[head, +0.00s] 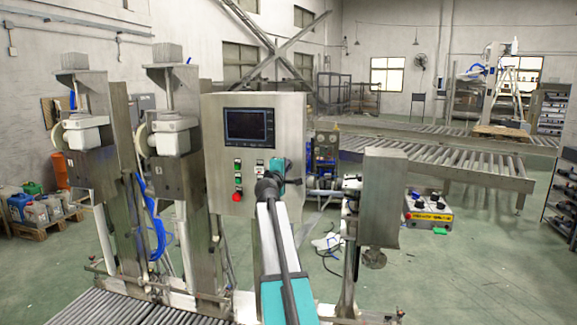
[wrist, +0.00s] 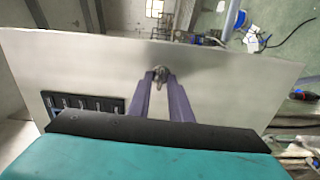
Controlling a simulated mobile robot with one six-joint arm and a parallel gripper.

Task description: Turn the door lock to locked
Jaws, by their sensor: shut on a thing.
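The door lock (wrist: 160,77) is a small metal knob on the flat grey door (wrist: 75,65) of a control cabinet, seen in the wrist view. My gripper (wrist: 161,82) has two purple fingers that reach up to the door, and their tips are shut on the lock from both sides. The lock's exact angle is hard to tell. In the head view the cabinet (head: 225,150) stands upright in the middle, and my arm hides the lock and the fingertips there.
The cabinet door has a dark screen (head: 248,125), several small buttons and a red emergency stop (head: 237,196). A metal post with a box (head: 382,198) stands close to the right. Two weighing-type machines (head: 172,130) stand to the left. Roller conveyors (head: 450,160) run behind.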

